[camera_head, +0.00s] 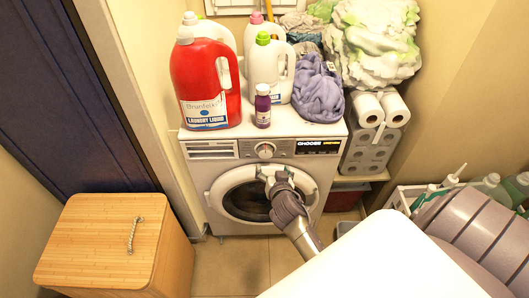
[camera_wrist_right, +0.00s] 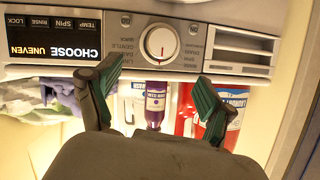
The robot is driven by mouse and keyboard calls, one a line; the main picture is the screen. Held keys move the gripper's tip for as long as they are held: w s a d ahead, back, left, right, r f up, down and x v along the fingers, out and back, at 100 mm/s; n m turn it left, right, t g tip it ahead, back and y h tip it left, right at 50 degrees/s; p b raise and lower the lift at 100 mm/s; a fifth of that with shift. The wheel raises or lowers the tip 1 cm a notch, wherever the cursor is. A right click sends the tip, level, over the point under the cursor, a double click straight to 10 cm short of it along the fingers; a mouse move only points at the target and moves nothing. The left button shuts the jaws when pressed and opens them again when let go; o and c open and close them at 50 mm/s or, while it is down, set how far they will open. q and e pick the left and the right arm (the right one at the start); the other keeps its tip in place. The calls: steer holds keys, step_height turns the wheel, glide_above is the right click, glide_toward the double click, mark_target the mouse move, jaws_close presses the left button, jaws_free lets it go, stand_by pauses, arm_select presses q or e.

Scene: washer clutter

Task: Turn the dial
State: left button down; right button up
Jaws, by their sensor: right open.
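The dial (camera_head: 265,150) is a round light knob on the front panel of the white washer (camera_head: 312,172). In the right wrist view the dial (camera_wrist_right: 161,43) shows a red mark and has printed settings on both sides. My right gripper (camera_head: 275,171) is in front of the washer, just below the dial in the head view. In the right wrist view its two green-padded fingers (camera_wrist_right: 160,74) are spread wide and empty, with the dial beyond the gap between them. I see no contact with the dial. My left gripper is not in view.
A red detergent jug (camera_head: 205,85), white bottles (camera_head: 268,68), a small purple bottle (camera_head: 262,106) and purple cloth (camera_head: 318,90) crowd the washer top. Paper rolls (camera_head: 368,109) stand to the right. A wooden hamper (camera_head: 100,240) stands at left. Little bare floor shows in front.

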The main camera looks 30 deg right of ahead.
mark_target(266, 153)
steer(key=x, duration=1.1)
steer(key=shift+w+a+f+b, duration=0.1)
steer(key=shift+w+f+b, duration=0.1)
steer(key=shift+b, duration=0.1)
steer(key=c, duration=1.2)
